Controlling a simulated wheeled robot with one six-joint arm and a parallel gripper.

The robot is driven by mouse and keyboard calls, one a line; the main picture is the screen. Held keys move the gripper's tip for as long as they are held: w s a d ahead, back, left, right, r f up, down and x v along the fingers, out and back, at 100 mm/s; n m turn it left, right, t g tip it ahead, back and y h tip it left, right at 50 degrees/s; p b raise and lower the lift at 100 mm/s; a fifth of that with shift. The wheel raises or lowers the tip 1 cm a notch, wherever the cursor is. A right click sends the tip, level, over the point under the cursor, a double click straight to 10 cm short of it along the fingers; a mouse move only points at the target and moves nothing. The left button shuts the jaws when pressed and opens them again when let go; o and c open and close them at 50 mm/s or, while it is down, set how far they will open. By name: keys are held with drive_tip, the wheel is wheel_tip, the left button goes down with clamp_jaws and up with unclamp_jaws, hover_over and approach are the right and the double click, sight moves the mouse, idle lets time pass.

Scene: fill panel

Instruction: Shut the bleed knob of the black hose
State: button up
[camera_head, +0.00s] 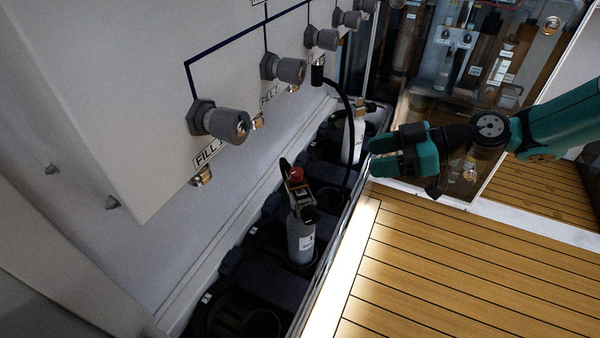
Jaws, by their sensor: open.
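The black hose (351,112) hangs from a dark fitting (317,75) under the panel and curves down toward the bottle rack. Its lower end is lost in the dark area near a grey bottle (301,240). A red knob (297,174) shows on top of that bottle, among black and metal valve parts. I cannot tell whether it is the hose's bleed knob, or how any bleed knob is turned. My teal gripper (374,155) is open and empty. It points left, to the right of the hose and apart from it.
The white panel carries several grey knobs (228,124) with brass outlets below, joined by dark blue lines. A white bottle (355,135) stands farther back in the dark rack (250,278). The wooden deck (450,260) at right is clear. A glossy cabinet (480,60) stands behind my arm.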

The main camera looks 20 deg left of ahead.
sight(300, 171)
drive_tip(key=p+x, duration=0.1)
drive_tip(key=x, duration=1.5)
drive_tip(key=shift+s+f, duration=0.1)
drive_tip(key=shift+f, duration=0.05)
drive_tip(key=c, duration=0.9)
